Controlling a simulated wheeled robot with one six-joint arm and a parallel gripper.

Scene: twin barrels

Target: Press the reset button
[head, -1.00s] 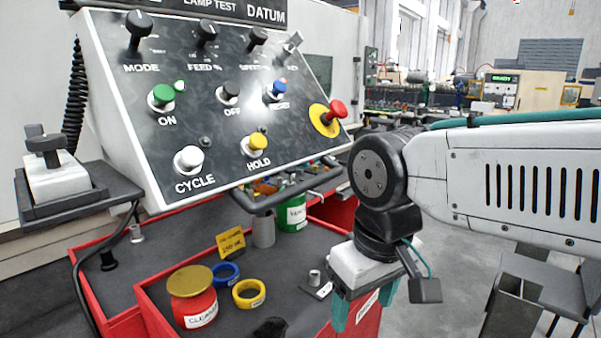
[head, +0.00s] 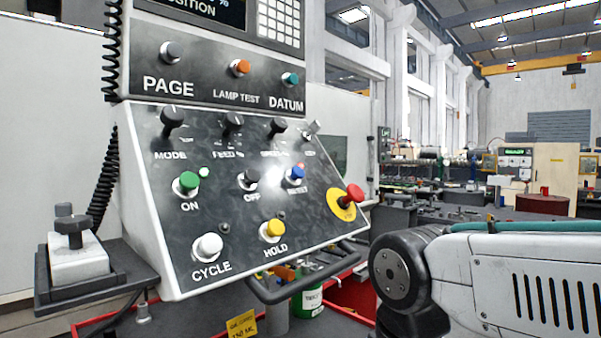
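The reset button (head: 296,174) is a blue push button on the sloped dark control panel (head: 235,215). It sits in the middle row, right of the black OFF button (head: 249,180) and left of the red emergency stop (head: 352,194) on its yellow disc. Its label is partly washed out by a bright glare. My arm shows at the lower right, below and right of the panel and apart from it. My gripper is below the picture's lower edge and cannot be seen.
A dark handrail (head: 310,280) runs along the panel's lower edge. A side shelf (head: 95,285) juts out at left. Open air lies before the panel.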

